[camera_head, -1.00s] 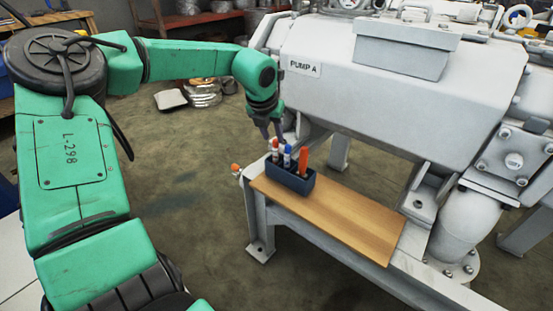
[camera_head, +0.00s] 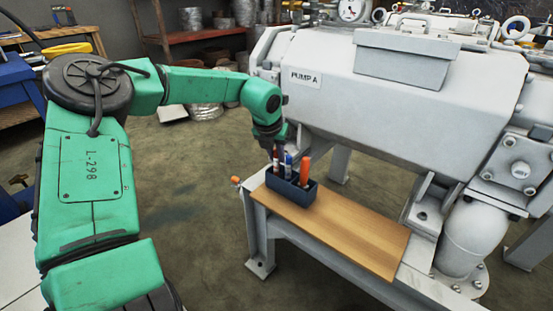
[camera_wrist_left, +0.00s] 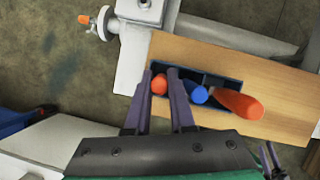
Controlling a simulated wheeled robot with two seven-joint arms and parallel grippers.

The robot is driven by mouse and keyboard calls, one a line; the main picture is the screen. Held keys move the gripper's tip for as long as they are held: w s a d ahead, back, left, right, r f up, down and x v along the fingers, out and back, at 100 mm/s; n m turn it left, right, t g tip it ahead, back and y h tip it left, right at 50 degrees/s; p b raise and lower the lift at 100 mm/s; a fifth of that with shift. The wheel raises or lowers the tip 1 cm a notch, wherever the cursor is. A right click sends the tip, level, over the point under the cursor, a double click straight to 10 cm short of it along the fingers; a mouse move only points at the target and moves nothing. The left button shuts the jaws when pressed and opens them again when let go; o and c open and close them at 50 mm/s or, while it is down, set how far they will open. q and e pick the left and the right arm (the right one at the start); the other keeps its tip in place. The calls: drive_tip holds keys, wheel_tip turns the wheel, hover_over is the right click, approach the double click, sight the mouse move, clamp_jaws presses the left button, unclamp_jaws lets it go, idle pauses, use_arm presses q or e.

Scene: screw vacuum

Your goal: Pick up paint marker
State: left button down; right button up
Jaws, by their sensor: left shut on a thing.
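A dark blue holder (camera_head: 291,193) stands near the left end of a wooden board, with markers upright in it. A red-capped marker (camera_wrist_left: 159,84) is at its left, a blue-capped marker (camera_head: 288,168) in the middle and a thicker orange marker (camera_head: 305,171) at the right. The blue cap (camera_wrist_left: 198,95) and orange marker (camera_wrist_left: 238,104) also show in the left wrist view. My left gripper (camera_head: 278,151) points down over the holder. In the wrist view its fingers (camera_wrist_left: 160,88) are shut around the red-capped marker, which is still within the holder.
The wooden board (camera_head: 350,232) lies on the pump's grey frame and is clear right of the holder. The large grey pump (camera_head: 400,110) rises close behind. An orange-tipped knob (camera_head: 236,181) sticks out left of the board.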

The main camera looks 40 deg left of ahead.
wheel_tip(320, 180, up, 6)
drive_tip(key=g+p, duration=0.1)
drive_tip(key=p, duration=0.4)
use_arm(q)
wheel_tip(320, 180, up, 20)
drive_tip(key=p, duration=0.2)
drive_tip(key=s+a+r+m+h+p, duration=0.1)
drive_tip(key=s+a+m+h+p, duration=0.1)
drive_tip(key=s+m+p, duration=0.3)
drive_tip(key=s+a+m+h+p, duration=0.1)
drive_tip(key=s+a+m+p, duration=0.4)
drive_tip(key=p, duration=0.9)
drive_tip(key=s, duration=0.3)
drive_tip(key=shift+s+a+r+g+h, duration=0.2)
drive_tip(key=shift+a+r+g+h, duration=0.1)
drive_tip(key=shift+r+h, duration=0.1)
use_arm(e)
drive_tip(key=s+d+r+g+h, duration=0.1)
drive_tip(key=s+d+g+h, duration=0.1)
drive_tip(key=d, duration=0.3)
drive_tip(key=s+d+r+n+g+h, duration=0.1)
drive_tip(key=s+d+g+h, duration=0.1)
drive_tip(key=d, duration=0.3)
drive_tip(key=shift+s+r+g+h, duration=0.3)
drive_tip(key=shift+s+g, duration=0.1)
drive_tip(key=shift+g, duration=0.3)
